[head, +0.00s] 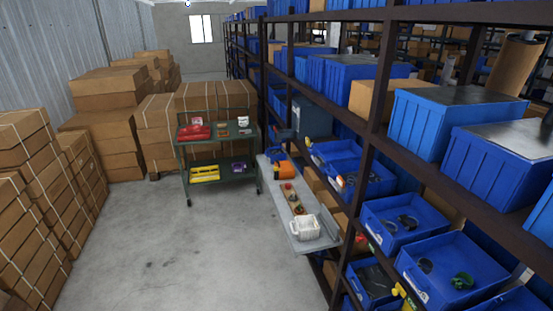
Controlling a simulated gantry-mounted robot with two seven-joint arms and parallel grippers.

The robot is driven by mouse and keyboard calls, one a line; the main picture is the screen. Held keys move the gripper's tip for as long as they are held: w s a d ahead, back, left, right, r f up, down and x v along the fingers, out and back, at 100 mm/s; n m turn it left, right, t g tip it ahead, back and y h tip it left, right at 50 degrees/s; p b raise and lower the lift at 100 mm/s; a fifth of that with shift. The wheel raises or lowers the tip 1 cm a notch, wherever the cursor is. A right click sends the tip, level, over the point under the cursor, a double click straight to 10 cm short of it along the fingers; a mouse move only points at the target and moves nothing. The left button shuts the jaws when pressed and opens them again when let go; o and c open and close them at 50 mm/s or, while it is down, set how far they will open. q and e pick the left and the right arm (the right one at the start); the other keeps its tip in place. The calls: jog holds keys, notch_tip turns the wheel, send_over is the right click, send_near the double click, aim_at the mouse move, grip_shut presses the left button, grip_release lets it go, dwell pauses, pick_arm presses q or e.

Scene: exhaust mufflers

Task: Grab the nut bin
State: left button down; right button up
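No bin here can be told for sure as the nut bin; the contents are too small to make out. Open blue bins stand on the right rack: one with dark curved parts (374,228), one with a green part (426,284), and one lower down (362,297). Further back are two more blue bins, one with an orange item (336,147) and one with mixed items (382,187). A small white basket (316,233) sits on the near end of a narrow grey bench (299,246). Neither of my grippers is in view.
A dark green cart (218,165) with red, yellow and purple items stands at the back. Cardboard boxes are stacked along the left (35,145) and back. Rack posts (365,165) stand beside the bench. The grey floor (180,240) between boxes and bench is clear.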

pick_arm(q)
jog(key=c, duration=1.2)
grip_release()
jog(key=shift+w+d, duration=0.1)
